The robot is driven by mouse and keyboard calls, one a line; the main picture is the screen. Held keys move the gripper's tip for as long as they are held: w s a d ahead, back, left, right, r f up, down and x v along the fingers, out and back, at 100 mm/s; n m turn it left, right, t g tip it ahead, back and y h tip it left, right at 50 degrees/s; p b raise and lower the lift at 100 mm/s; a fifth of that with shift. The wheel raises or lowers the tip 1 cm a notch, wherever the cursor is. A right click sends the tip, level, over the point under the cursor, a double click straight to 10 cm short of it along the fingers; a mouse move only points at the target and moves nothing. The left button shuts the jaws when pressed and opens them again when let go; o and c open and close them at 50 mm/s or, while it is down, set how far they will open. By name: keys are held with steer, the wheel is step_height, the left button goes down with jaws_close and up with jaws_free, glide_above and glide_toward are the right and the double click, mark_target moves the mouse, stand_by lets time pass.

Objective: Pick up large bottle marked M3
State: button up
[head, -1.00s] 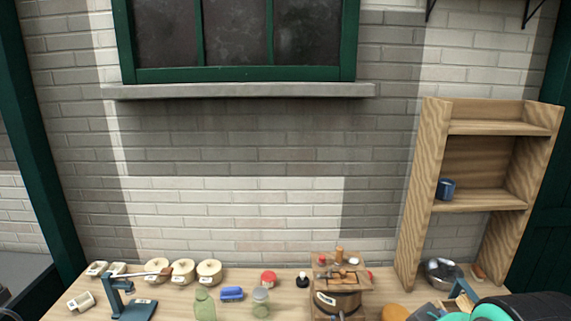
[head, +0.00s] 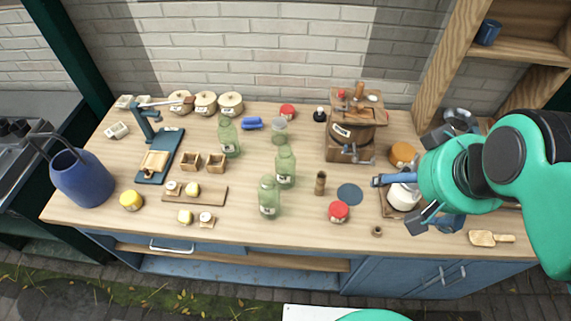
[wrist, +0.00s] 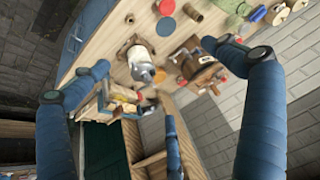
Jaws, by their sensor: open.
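Three large green glass bottles stand upright on the wooden table in the head view: one at the back left (head: 228,138), one in the middle (head: 285,168) and one nearer the front (head: 269,198). Each has a small pale label, too small to read, so I cannot tell which is M3. My gripper (head: 398,202) is open over the right part of the table, well to the right of the bottles. In the wrist view my gripper (wrist: 155,72) shows wide-spread blue fingers with nothing held; a white jar (wrist: 139,63) lies below, between them.
A red lid (head: 339,211), a dark blue disc (head: 349,194) and a small brown cylinder (head: 320,183) lie right of the bottles. A blue pail (head: 80,178) stands far left. A shelf (head: 450,70) rises at right.

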steer(key=c, duration=0.6)
steer(key=shift+o, duration=0.2)
steer(key=shift+w, duration=0.1)
